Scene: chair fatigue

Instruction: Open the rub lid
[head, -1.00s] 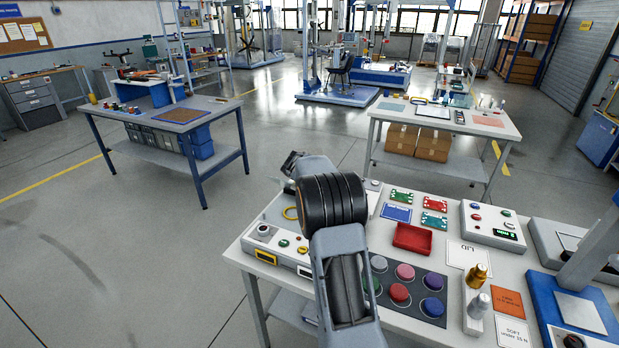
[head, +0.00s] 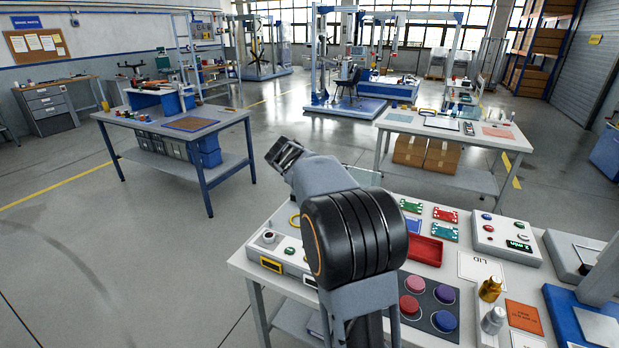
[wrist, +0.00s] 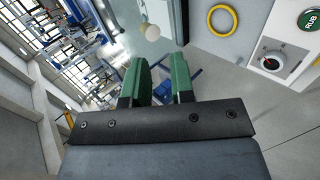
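My gripper (wrist: 158,82) shows two green fingers with a clear gap and nothing between them. In the head view my gripper (head: 284,153) is raised above the back left of the near bench, pointing up and left. A grey control box with a round dial (wrist: 272,60) and a green button marked RUB (wrist: 311,18) is at the upper right of the wrist view. A pale round knob (wrist: 155,37) shows just beyond the fingertips. A see-through panel (head: 363,177) shows behind my arm in the head view; I cannot tell whether it is the rub lid.
A yellow ring (wrist: 223,20) lies near the dial. The near bench holds a red tray (head: 425,250), a card marked LID (head: 482,268), several coloured pucks (head: 445,294) and a gold bottle (head: 490,289). My arm hides the bench's middle. Open floor lies left of it.

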